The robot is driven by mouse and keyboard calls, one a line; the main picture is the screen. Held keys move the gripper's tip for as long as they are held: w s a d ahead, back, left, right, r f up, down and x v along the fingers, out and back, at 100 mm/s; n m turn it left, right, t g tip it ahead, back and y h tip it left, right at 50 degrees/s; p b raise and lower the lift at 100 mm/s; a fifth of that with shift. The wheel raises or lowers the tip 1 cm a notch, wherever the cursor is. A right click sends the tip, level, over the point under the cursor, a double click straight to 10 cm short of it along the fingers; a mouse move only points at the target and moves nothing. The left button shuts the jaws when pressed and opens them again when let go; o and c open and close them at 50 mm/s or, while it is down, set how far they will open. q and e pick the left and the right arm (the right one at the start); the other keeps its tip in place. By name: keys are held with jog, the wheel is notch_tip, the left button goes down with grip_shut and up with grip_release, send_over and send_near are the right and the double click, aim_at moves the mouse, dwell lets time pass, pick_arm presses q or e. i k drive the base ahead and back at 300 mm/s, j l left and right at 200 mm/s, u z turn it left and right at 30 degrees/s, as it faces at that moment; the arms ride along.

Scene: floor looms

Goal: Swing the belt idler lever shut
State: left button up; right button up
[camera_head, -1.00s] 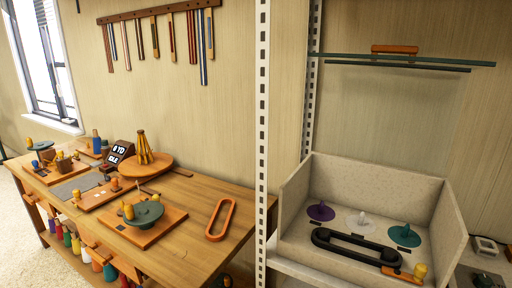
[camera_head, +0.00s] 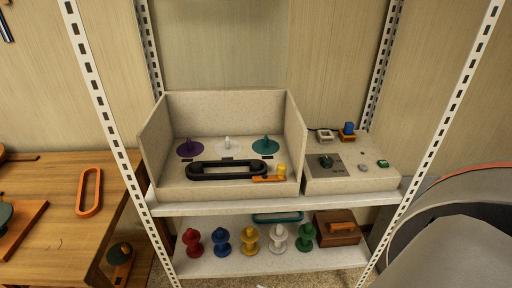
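An orange lever (camera_head: 268,179) with a yellow knob (camera_head: 281,170) sits at the front right of an open-fronted speckled box (camera_head: 150,150) on the shelf. It lies beside the right end of a black belt loop (camera_head: 225,170). The lever points roughly left to right, with the knob at its right end. Whether it is open or shut is too small to tell. Purple (camera_head: 190,147), white (camera_head: 227,146) and teal (camera_head: 265,146) discs with upright pegs stand in a row behind the belt. Neither of my grippers is in view.
White shelf posts (camera_head: 98,100) flank the box. A grey control block (camera_head: 350,178) with a dark knob stands at its right. Several coloured spools (camera_head: 250,240) and a wooden box (camera_head: 337,228) fill the lower shelf. A wooden table (camera_head: 60,180) is at left, with an orange loop (camera_head: 89,192).

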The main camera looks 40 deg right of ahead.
aim_at(281, 171)
jog(key=z, duration=1.3)
